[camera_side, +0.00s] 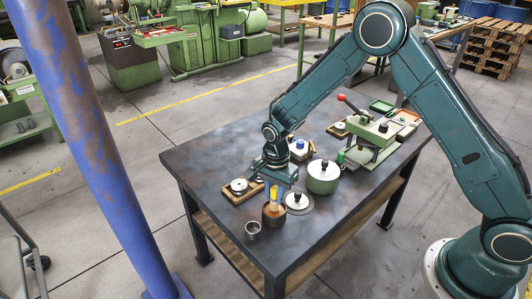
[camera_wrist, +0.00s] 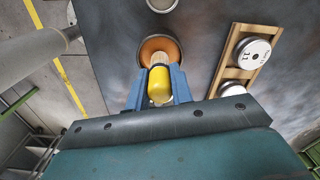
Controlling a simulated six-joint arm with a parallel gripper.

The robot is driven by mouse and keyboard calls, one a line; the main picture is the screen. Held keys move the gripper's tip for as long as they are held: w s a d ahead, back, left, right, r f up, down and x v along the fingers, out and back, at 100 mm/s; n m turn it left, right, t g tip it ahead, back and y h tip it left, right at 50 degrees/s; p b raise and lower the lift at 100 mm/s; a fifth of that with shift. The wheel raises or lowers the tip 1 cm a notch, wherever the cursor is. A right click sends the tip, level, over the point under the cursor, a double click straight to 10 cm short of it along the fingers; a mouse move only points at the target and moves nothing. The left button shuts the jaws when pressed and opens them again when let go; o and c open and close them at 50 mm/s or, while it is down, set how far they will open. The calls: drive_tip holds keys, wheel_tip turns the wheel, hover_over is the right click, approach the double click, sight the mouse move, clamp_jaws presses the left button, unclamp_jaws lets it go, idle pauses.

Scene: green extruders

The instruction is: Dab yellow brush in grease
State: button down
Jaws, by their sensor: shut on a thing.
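My gripper (camera_wrist: 158,84) is shut on the yellow brush (camera_wrist: 160,86), with a blue finger on either side of its handle. In the side view the yellow handle (camera_side: 274,192) points down over a brown cup (camera_side: 272,221) near the table's front. In the wrist view the brush's pale lower end overlaps the cup's orange-brown mouth (camera_wrist: 150,45). I cannot tell whether the brush tip touches anything inside. The cup's contents are not clear. A green pot (camera_side: 323,182) with a black-knobbed lid stands to the right.
A black-knobbed lid or dish (camera_side: 297,203) lies right of the cup, and a small metal cup (camera_side: 253,229) stands to its left front. A wooden tray (camera_side: 233,196) with round weights is behind left. A green press (camera_side: 372,140) stands at the right. The dark table's front right is clear.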

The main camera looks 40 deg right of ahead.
drive_tip(key=shift+r, duration=3.2)
drive_tip(key=shift+d, duration=0.1)
drive_tip(key=s+d+f+n, duration=0.1)
drive_tip(key=s+d+n, duration=0.4)
drive_tip(key=n, duration=1)
drive_tip(key=shift+s+d+f, duration=0.2)
drive_tip(key=shift+s+d, duration=0.1)
drive_tip(key=shift+d, duration=0.8)
